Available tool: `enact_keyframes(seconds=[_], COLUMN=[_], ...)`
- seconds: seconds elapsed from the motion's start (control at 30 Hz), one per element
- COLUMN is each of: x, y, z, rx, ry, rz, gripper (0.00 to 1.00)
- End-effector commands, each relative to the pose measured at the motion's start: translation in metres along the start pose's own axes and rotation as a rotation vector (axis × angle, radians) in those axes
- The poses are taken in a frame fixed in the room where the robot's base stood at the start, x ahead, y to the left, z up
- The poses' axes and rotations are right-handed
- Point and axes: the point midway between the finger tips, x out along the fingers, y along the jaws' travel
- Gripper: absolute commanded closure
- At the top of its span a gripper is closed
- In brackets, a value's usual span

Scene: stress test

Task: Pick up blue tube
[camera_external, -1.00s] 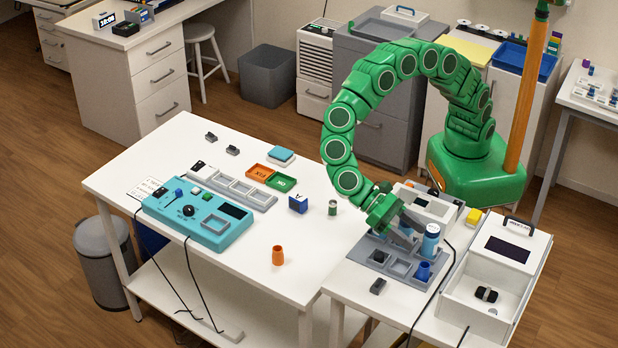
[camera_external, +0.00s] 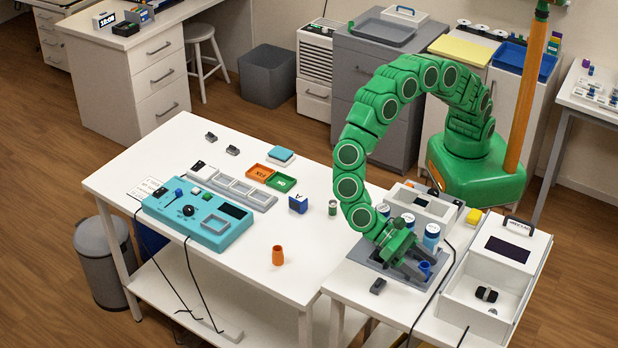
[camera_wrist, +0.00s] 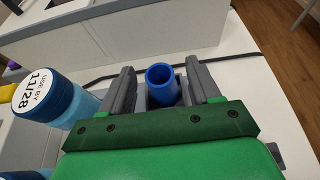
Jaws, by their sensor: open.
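The blue tube (camera_external: 424,268) stands upright in the grey tray (camera_external: 362,258) on the right table. In the wrist view the blue tube (camera_wrist: 163,82) shows its open round top between the two grey fingers of my gripper (camera_wrist: 158,90). The fingers are apart, with a visible gap on each side of the tube. In the external view my gripper (camera_external: 412,268) is low over the tray, right at the tube, and partly hides it.
An orange cone-like piece (camera_external: 278,256) stands on the left table.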

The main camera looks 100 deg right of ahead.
Motion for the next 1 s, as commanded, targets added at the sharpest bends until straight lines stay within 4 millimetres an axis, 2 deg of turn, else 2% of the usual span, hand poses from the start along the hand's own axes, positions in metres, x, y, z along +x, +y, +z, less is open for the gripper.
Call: enact_keyframes(seconds=[0.1,0.2,0.43,0.8,1.0], x=[0.018,0.026,0.027,0.026,0.026], y=[0.001,0.0,0.0,0.0,-0.001], z=[0.001,0.001,0.001,0.001,0.001], rx=[0.001,0.0,0.0,-0.001,-0.001], ry=[-0.002,-0.002,-0.001,0.0,0.0], rz=[0.004,0.003,0.001,0.0,0.0], gripper=[0.38,0.38,0.38,0.92,0.92])
